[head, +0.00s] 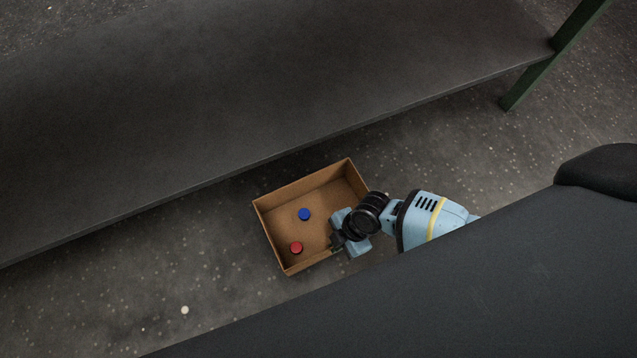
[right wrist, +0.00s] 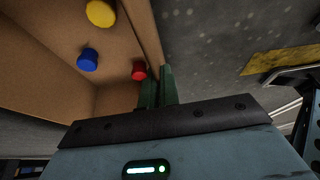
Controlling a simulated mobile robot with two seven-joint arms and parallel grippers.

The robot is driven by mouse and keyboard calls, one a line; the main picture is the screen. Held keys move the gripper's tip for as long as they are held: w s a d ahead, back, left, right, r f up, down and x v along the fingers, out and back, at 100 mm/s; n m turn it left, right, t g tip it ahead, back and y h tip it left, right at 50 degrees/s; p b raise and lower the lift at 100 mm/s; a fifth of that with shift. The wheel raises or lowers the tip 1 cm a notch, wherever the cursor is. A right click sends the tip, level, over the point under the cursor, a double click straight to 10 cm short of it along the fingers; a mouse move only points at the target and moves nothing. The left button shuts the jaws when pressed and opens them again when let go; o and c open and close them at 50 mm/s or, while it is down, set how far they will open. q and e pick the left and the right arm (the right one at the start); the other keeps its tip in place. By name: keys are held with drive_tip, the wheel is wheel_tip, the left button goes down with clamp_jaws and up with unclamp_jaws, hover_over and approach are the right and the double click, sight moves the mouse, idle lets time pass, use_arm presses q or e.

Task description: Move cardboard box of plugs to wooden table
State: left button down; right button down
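The open cardboard box (head: 322,184) is in the middle of the head view, over the speckled floor. A blue plug (head: 304,214) and a red plug (head: 296,247) lie on its bottom. The right wrist view also shows a yellow plug (right wrist: 100,12), which my gripper hides in the head view. My right gripper (head: 338,236) is at the box's near right wall. In the right wrist view, its green fingers (right wrist: 159,88) stand close together on either side of the cardboard wall (right wrist: 145,35), shut on it. My left gripper is out of view. No wooden table shows.
A wide dark grey shelf (head: 200,90) with a green leg (head: 545,65) runs across the back, its front edge close behind the box. A dark grey surface, probably my own base, fills the bottom right. Bare floor (head: 140,270) lies left of the box.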

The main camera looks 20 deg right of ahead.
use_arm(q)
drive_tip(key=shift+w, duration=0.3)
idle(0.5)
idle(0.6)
